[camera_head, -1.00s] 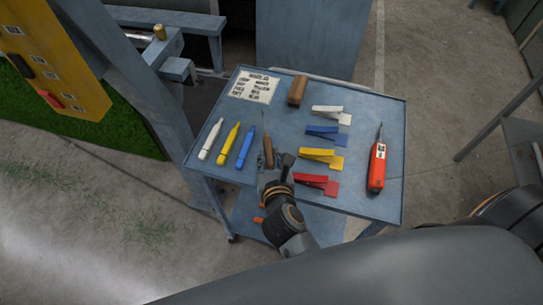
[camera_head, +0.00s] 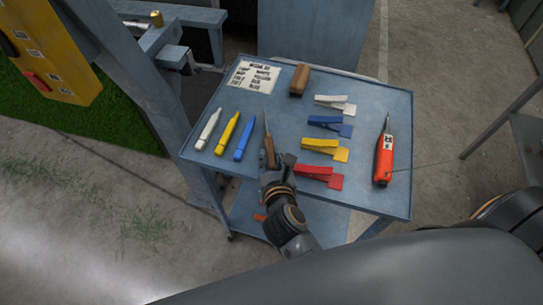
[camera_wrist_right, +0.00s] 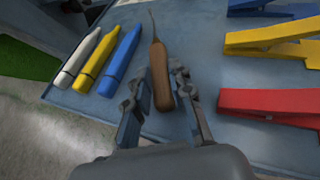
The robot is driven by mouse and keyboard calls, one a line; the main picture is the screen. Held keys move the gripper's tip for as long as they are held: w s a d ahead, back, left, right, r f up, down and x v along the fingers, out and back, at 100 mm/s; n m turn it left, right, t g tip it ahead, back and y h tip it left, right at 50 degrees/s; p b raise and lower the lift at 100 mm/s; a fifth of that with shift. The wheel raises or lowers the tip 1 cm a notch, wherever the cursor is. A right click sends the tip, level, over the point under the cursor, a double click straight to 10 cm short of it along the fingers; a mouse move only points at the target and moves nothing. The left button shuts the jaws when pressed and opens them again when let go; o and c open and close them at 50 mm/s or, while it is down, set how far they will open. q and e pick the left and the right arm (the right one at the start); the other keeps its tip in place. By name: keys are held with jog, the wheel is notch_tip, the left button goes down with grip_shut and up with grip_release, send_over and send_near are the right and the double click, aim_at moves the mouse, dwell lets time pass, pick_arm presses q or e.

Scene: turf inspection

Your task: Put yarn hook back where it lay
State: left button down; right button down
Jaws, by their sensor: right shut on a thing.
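The yarn hook, with a brown wooden handle (camera_head: 269,150) and a thin metal shank, is at the front middle of the blue cart top (camera_head: 290,92). It also shows in the right wrist view (camera_wrist_right: 160,75), its hooked tip pointing away from me. My right gripper (camera_head: 277,162) is shut on the handle, with one finger on each side in the wrist view (camera_wrist_right: 160,98). The handle is at or just above the cart top; I cannot tell if it touches. My left gripper is not in view.
White, yellow and blue markers (camera_head: 228,134) lie left of the hook. Several clips, the nearest red (camera_head: 320,176), lie to its right. An orange tool (camera_head: 384,158) lies farther right. A brown block (camera_head: 299,80) and a label sheet (camera_head: 252,77) are behind.

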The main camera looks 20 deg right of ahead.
jog(key=shift+f+b, duration=0.35)
jog(key=shift+f, duration=0.2)
jog(key=c, duration=1.1)
grip_release()
